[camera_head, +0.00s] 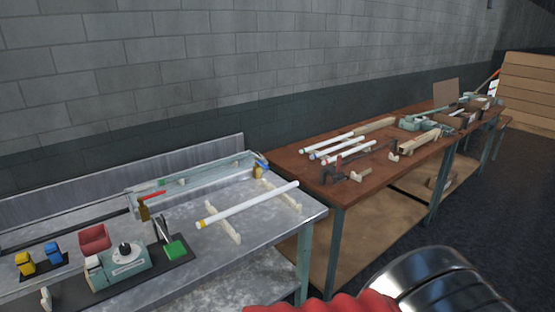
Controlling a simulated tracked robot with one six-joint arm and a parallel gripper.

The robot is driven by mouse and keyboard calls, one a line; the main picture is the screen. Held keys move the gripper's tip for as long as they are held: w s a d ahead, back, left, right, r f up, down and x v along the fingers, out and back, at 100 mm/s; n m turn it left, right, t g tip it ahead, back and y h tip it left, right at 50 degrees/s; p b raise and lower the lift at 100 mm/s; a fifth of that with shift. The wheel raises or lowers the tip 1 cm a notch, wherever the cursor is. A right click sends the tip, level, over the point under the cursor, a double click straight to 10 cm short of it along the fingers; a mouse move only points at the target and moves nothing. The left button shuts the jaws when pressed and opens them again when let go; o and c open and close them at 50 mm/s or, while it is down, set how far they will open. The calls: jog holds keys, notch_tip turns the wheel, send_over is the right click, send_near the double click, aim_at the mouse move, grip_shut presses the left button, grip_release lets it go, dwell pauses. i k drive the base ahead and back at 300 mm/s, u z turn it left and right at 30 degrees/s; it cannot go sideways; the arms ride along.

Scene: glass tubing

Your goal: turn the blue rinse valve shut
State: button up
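A small blue part (260,161) shows at the right end of a long pale green trough (205,172) at the back of the metal bench. It looks like a valve handle, but it is too small to tell how far it is turned. A yellow piece (258,172) sits just below it. Another blue object (53,252) stands on a dark mat at the front left, beside a yellow one (25,262). My gripper is not in view. A dark shiny rounded part and a red ribbed part at the bottom edge seem to be my own arm.
A white tube (250,205) lies across two pale supports on the metal bench (285,230). A green-grey device (122,265) and a red bin (94,238) stand at left. A brown bench (300,165) with tubes and tools stands at right. The dark floor (500,220) is clear at right.

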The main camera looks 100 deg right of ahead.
aim_at(258, 162)
jog(key=z, duration=0.05)
jog(key=k, duration=1.65)
jog(key=z, duration=2)
jog(key=i, duration=1)
